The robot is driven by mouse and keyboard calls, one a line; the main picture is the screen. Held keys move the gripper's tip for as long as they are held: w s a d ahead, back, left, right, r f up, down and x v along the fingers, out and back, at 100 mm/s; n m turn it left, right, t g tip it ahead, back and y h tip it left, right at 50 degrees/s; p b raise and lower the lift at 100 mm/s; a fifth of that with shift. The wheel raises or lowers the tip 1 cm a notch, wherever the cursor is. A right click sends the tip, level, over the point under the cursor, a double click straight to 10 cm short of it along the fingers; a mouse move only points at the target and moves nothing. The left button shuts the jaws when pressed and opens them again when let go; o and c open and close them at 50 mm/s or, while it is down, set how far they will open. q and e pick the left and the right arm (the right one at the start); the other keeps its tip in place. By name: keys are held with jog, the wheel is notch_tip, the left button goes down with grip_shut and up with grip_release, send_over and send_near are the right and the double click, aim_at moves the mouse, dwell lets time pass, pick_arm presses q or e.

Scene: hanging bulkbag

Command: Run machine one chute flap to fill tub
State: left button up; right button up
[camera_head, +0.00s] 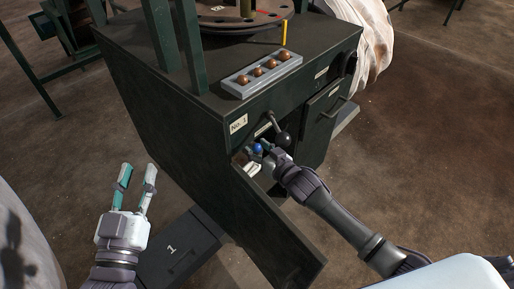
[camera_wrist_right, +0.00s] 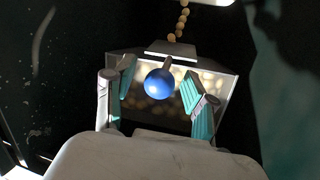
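Machine one is the dark green cabinet (camera_head: 180,100) with a "No. 1" label (camera_head: 238,124). Its front door (camera_head: 265,235) hangs open. My right gripper (camera_head: 260,152) reaches into the opening. In the right wrist view, a blue ball knob (camera_wrist_right: 159,84) on a short stem sits between the open fingers of my right gripper (camera_wrist_right: 160,95), with gaps on both sides. Behind the knob is a pale panel (camera_wrist_right: 208,80) with blurred tan round shapes; I cannot tell whether it is the flap or the tub. My left gripper (camera_head: 135,190) is open and empty, left of the machine.
A black-knobbed lever (camera_head: 282,138) stands just above my right gripper. A grey rack (camera_head: 262,75) of brown balls lies on the cabinet top. A dark floor plate marked "1" (camera_head: 185,255) lies below. A tan bead column (camera_wrist_right: 181,20) shows above the knob.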

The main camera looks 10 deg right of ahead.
jog(key=v, duration=1.2)
